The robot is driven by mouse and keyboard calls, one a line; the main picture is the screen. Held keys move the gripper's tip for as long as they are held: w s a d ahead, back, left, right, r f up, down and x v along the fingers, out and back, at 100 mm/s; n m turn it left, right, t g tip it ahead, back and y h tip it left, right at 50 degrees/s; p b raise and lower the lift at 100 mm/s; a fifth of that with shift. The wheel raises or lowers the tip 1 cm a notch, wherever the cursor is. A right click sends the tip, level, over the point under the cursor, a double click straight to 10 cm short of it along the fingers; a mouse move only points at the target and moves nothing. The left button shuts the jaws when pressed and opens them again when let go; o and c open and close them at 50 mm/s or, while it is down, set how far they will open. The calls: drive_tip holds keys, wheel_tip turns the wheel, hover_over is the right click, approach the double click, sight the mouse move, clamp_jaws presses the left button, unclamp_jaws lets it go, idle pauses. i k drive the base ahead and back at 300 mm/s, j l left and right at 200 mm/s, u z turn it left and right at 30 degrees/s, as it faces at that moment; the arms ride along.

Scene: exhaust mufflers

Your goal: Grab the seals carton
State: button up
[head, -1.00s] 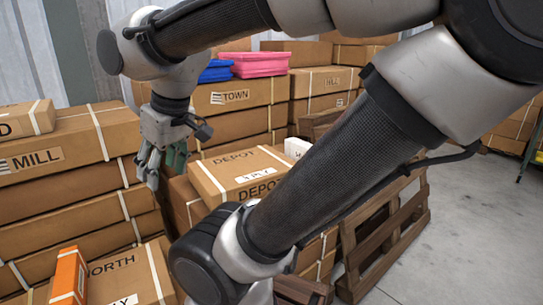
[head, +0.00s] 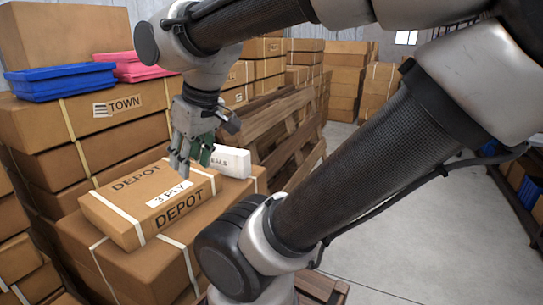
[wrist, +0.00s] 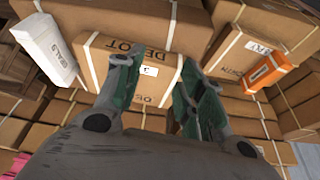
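The seals carton is a small white box (head: 230,161) lettered "SEALS" in the head view. It sits on a large brown carton, just right of the DEPOT box, and my gripper hides its left part. It also shows in the wrist view (wrist: 48,46) at the upper left, left of the fingers. My gripper (head: 187,170) hangs fingers down over the right end of the DEPOT box, left of the white carton. In the wrist view its fingers (wrist: 157,78) are spread with nothing held between them.
The brown DEPOT box (head: 125,200) lies below my gripper. Blue (head: 62,82) and pink (head: 140,68) trays rest on stacked cartons at left. Wooden pallets (head: 280,140) lean behind the white carton. An orange box (wrist: 264,73) shows at right in the wrist view.

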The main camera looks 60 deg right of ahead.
sight(235, 163)
drive_tip(key=z, duration=1.15)
drive_tip(key=i+l+u, duration=0.15)
drive_tip(key=l+u, duration=0.2)
drive_tip(key=i+l+u, duration=0.1)
drive_tip(key=l+u, duration=0.25)
drive_tip(key=j, duration=0.1)
